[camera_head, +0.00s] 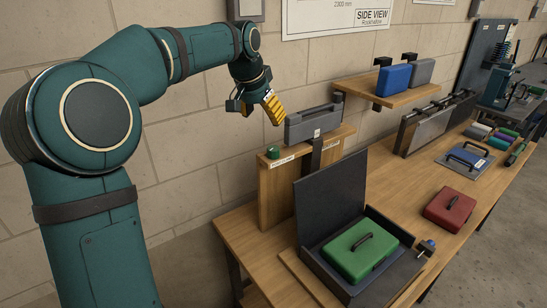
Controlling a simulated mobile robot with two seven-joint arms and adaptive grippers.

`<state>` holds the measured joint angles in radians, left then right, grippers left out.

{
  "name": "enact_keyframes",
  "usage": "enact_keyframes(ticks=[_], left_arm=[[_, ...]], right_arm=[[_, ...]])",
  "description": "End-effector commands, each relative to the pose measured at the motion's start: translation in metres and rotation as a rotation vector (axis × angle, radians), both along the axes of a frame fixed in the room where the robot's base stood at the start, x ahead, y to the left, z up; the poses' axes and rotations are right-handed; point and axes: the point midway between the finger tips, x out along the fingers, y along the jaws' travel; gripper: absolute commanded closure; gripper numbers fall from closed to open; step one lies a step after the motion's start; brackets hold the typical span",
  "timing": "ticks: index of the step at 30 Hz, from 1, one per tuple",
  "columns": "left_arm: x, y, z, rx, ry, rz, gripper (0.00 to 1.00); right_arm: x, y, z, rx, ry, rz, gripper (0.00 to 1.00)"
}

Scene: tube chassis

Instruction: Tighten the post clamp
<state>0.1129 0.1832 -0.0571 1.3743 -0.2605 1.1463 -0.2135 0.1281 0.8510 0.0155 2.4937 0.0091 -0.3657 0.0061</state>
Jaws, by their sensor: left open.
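My left gripper (273,108), with yellow fingers, hangs above and left of a grey case with a handle (313,124). It is open and apart from the case. The case sits on top of an upright wooden panel (277,192), with a dark upright strip (316,153) below it. A small green knob (273,152) stands on the panel's left end, below my gripper. A small fitting with a blue knob (428,246) is at the bench's front right. I cannot tell which of these is the post clamp. My right gripper is out of view.
A green case (360,251) lies in an open dark box (330,193) on the wooden bench (385,172). A red case (449,208) and a blue case (466,157) lie farther right. A wall shelf (405,95) holds two cases. Bare wall is behind my arm.

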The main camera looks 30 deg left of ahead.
Motion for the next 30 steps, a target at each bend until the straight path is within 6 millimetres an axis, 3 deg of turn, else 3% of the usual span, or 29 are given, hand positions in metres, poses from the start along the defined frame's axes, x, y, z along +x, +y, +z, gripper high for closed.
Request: enact_keyframes(ticks=[5,21,30], left_arm=[[0.002,0.0,-0.008,-0.007,-0.007,0.029,0.31],[0.039,-0.001,-0.099,-0.007,-0.003,0.024,0.31],[0.051,0.0,-0.125,-0.006,-0.006,0.025,0.31]], right_arm=[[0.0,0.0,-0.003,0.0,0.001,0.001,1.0],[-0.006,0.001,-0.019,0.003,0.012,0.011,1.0],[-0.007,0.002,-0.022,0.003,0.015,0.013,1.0]])
